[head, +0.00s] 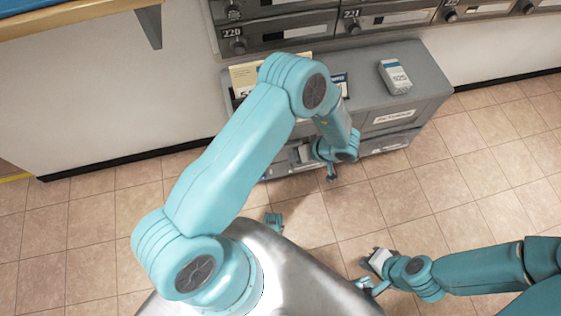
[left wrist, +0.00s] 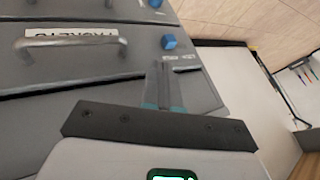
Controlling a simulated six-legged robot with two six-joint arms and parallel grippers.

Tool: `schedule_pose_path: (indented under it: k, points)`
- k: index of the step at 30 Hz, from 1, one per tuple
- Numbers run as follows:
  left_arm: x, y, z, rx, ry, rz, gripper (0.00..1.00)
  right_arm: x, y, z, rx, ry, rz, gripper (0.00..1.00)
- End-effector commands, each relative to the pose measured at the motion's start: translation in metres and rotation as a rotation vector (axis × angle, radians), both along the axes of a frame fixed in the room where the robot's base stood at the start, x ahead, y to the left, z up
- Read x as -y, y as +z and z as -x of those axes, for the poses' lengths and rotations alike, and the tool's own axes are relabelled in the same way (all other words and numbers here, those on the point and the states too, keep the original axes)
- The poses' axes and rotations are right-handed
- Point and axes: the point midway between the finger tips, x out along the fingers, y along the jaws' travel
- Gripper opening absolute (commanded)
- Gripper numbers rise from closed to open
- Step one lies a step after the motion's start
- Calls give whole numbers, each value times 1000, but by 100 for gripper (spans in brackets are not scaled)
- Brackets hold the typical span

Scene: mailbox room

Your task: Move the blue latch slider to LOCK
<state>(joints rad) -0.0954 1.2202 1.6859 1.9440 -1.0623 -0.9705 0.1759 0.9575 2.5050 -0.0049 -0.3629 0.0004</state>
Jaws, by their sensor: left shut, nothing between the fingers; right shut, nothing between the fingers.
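The blue latch slider (left wrist: 168,42) is a small blue block on the grey front of a cabinet (left wrist: 90,62), seen in the left wrist view. Small white labels (left wrist: 179,57) sit beside it, too small to read. My left gripper (left wrist: 162,70) is shut and empty, its fingertips close to the slider; I cannot tell whether they touch. In the head view my left gripper (head: 333,177) is low at the cabinet front, and I cannot make out the slider there. My right gripper (head: 364,286) is shut and empty over the floor, away from the cabinet.
A drawer handle (left wrist: 68,42) with a label stands out left of the slider. Another blue piece (left wrist: 155,3) shows at the top edge. A grey-white box (head: 395,77) lies on the cabinet top. Mailboxes (head: 290,30) are behind. Tiled floor (head: 450,190) is open to the right.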

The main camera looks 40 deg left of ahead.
Motion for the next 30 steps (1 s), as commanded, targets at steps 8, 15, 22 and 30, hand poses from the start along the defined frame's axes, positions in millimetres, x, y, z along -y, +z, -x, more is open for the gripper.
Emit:
schedule_pose_path:
  k: [8,15,22,30]
  points:
    - [2,-3,-1,2,-5,0,0,0,-4,0,0,0,0,0]
    - [-2,-10,-1,1,-3,0,0,0,-8,0,0,0,0,0]
    - [-24,-44,2,-1,-2,-1,0,1,-25,-1,1,-3,0,0]
    - [-50,-77,7,1,-3,1,0,4,-40,-4,7,-15,3,0]
